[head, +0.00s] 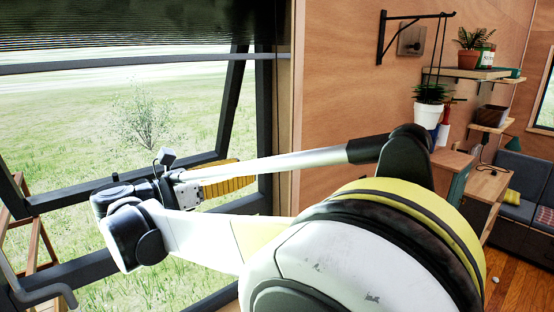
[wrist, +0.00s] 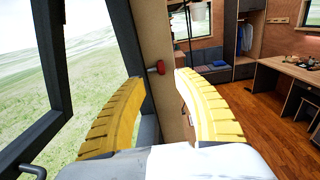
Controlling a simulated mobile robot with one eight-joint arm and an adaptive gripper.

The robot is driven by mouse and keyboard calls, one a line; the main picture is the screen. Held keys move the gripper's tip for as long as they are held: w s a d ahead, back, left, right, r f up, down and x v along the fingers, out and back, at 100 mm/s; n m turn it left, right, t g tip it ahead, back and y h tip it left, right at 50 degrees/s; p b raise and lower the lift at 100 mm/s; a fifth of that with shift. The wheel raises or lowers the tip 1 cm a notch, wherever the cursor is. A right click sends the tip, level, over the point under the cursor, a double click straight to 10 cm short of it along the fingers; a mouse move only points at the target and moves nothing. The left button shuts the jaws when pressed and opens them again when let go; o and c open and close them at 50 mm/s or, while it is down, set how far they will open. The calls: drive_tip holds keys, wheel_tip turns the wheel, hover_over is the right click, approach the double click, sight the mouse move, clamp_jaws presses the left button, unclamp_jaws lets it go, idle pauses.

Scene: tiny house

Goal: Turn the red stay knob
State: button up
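The red stay knob (wrist: 161,67) shows in the wrist view, small and round-ended, against the wooden post beside the dark window frame. I cannot make it out in the head view. My gripper (wrist: 158,80) is open, with one yellow ribbed finger to each side of the knob in the wrist view. The knob appears beyond the fingertips, and nothing shows between the fingers touching it. In the head view my gripper (head: 222,178) is in front of the window opening, pointing right, partly behind my arm.
The tilted window sash (head: 232,105) stands open over grass. The dark window frame (wrist: 134,42) runs close by my left finger in the wrist view. A grey bent handle (head: 48,295) is at lower left. A shelf (head: 470,73) with plants and a desk (wrist: 275,75) lie to the right.

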sight(274, 161)
drive_tip(key=p+x, duration=0.1)
drive_tip(key=x, duration=0.9)
clamp_jaws()
drive_tip(key=shift+f+b, duration=0.15)
drive_tip(key=shift+b, duration=0.15)
